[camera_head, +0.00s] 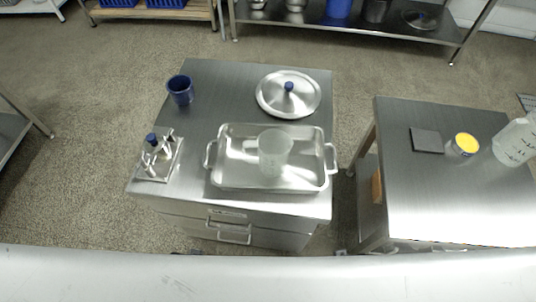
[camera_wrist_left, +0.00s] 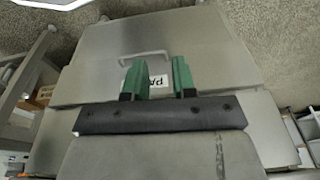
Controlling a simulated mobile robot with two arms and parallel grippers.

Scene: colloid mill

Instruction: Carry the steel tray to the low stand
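The steel tray (camera_head: 225,172) is a shallow rectangular pan with a loop handle at its left and right ends. It rests flat on the steel drawer cabinet (camera_head: 215,90) in the head view. A translucent measuring jug (camera_head: 274,153) stands in the tray. My left gripper (camera_wrist_left: 159,80) shows only in the left wrist view, with its two green fingers apart and nothing held between them. A grey panel with a bar handle is beyond the fingers. No tray shows in that view. My right gripper is not in view. I cannot tell which furniture is the low stand.
A round steel lid (camera_head: 270,100) with a blue knob, a blue cup (camera_head: 181,90) and a small clamp-like steel fixture (camera_head: 157,160) share the cabinet top. A steel table (camera_head: 430,200) at right, across a narrow gap, holds a yellow-topped jar (camera_head: 463,146); its front left is clear.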

